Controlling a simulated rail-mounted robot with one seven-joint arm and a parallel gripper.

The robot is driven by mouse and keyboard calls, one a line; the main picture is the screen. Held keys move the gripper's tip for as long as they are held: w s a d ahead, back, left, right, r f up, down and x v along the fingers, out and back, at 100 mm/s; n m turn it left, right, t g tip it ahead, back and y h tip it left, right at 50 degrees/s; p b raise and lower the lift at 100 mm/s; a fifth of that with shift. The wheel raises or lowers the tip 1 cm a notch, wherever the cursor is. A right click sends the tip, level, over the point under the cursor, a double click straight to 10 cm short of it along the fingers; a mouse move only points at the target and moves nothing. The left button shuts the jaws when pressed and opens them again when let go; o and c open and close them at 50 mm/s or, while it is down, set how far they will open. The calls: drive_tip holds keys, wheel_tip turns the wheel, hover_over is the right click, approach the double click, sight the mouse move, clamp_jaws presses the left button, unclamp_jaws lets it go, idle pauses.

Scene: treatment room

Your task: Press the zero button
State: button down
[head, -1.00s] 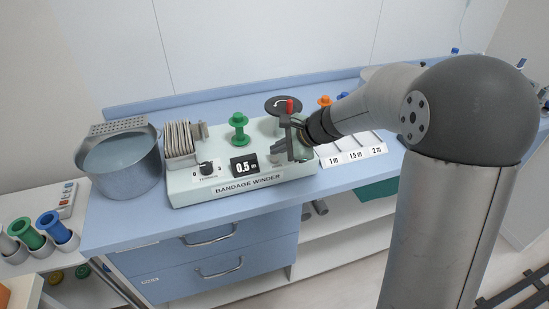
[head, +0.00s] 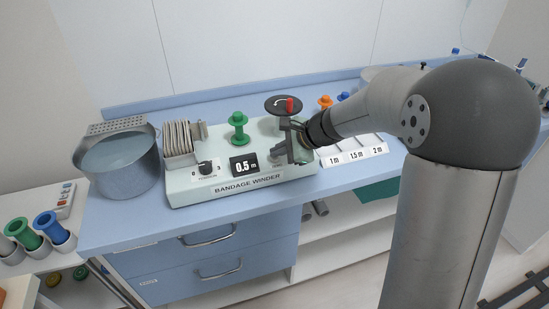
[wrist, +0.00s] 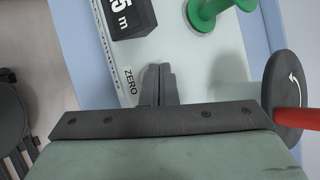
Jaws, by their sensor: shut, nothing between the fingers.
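In the wrist view the shut, empty fingers (wrist: 158,72) are right beside the ZERO label (wrist: 130,80). The zero button itself does not show; the fingers appear to cover its place. I cannot tell whether the fingertips touch the panel.
A green spool (head: 239,128) stands behind the display. A black crank disc (head: 278,103) with a red handle (head: 290,105) is close behind my gripper. Length labels (head: 354,155) lie right.

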sight(279, 162)
drive_tip(key=shift+f, duration=0.25)
idle(0.4)
drive_tip(key=shift+r+p, duration=0.45)
drive_tip(key=shift+r, duration=0.45)
wheel_tip(279, 162, up, 5)
drive_tip(key=p, duration=0.3)
drive_tip(key=shift+p, duration=0.4)
drive_tip(key=s+d+f+n+g+h, duration=0.1)
drive_tip(key=s+d+n, duration=0.4)
drive_tip(key=s, duration=0.5)
drive_tip(key=s+d+f+n+g+h, duration=0.1)
drive_tip(key=s+d+n+h, duration=0.3)
drive_tip(key=s, duration=0.6)
drive_tip(key=s+d+n+g+h, duration=0.1)
drive_tip(key=s+d+n+h, duration=0.2)
drive_tip(key=s+d+n, duration=0.3)
drive_tip(key=s, duration=0.4)
drive_tip(key=shift+f+g, duration=0.4)
